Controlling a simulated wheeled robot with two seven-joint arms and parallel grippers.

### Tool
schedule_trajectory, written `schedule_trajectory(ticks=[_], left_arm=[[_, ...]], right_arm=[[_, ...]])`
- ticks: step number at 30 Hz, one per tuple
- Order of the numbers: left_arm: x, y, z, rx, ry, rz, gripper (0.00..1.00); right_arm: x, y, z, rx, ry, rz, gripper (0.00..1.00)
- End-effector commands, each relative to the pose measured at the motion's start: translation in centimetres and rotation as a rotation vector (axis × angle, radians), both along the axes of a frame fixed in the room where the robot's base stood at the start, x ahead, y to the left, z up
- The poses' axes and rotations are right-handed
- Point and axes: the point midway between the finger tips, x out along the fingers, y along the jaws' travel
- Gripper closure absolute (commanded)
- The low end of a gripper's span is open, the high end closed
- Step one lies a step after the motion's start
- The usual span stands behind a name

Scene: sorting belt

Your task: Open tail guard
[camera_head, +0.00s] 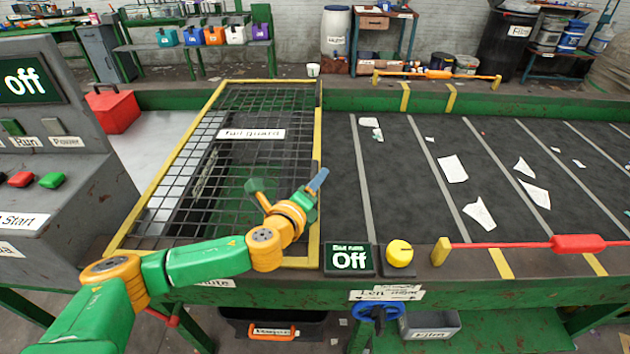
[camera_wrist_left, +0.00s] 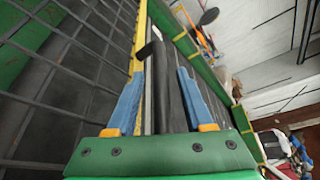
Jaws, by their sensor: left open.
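The tail guard is a black wire mesh in a yellow frame (camera_head: 318,110) with a white label reading "Tail guard" (camera_head: 251,133). It appears to lie flat over the opening at the left end of the belt. My left gripper (camera_head: 288,186) is open and empty above the guard's near right part, close to the yellow right edge. In the left wrist view the blue fingers (camera_wrist_left: 160,85) are spread, with the yellow frame edge (camera_wrist_left: 139,40) and a small dark piece (camera_wrist_left: 150,48) beyond them. I cannot tell whether the fingers touch the guard.
Paper scraps lie on the dark belt (camera_head: 400,190). A grey control cabinet (camera_head: 60,170) stands left.

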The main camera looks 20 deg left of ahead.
Motion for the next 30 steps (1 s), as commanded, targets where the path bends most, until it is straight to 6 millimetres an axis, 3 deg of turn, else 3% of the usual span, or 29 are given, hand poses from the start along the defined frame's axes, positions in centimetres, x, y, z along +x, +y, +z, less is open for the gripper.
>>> schedule_trajectory(ticks=[9,15,30], left_arm=[[0.27,-0.05,-0.10,0.000,0.001,-0.001,0.51],[0.26,-0.05,-0.09,0.000,0.001,-0.001,1.00],[0.26,-0.03,-0.09,0.000,0.001,-0.001,1.00]], right_arm=[[0.08,0.01,0.02,0.000,-0.002,0.000,1.00],[0.11,0.01,0.01,0.000,-0.002,0.000,1.00],[0.16,0.00,0.01,0.000,-0.003,0.000,1.00]])
